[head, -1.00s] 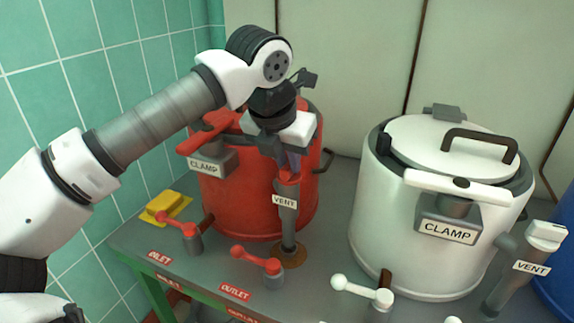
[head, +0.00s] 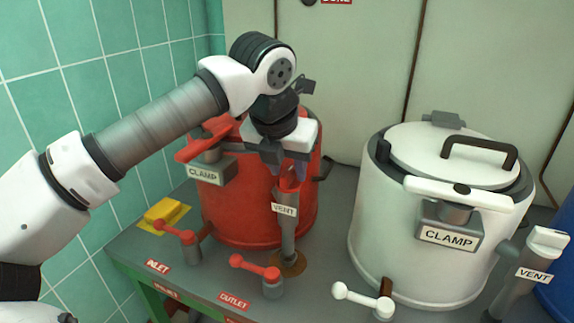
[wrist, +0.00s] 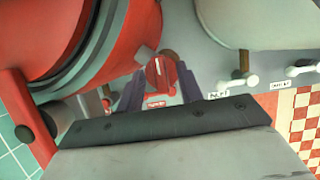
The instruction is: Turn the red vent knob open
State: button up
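The red vent knob (head: 290,186) sits on top of the grey vent pipe, which carries a VENT label (head: 284,209), in front of the red kettle (head: 235,215). In the wrist view the knob (wrist: 160,73) shows between my two fingers, with a pale mark on it. My gripper (head: 282,163) points down over the knob in the head view. Its fingers are apart, one on each side of the knob in the wrist view (wrist: 160,88). I see no finger clearly touching it. The knob is partly hidden by the gripper in the head view.
The red clamp handle (head: 207,138) is just left of my gripper. Red inlet (head: 176,231) and outlet (head: 255,267) levers stand in front. A white kettle (head: 440,250) with its own vent is to the right. A yellow block (head: 163,211) lies at left.

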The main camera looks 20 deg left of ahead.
jog(key=p+v, duration=0.8)
jog(key=v, duration=0.5)
jog(key=shift+r, duration=0.35)
jog(key=shift+s, duration=0.1)
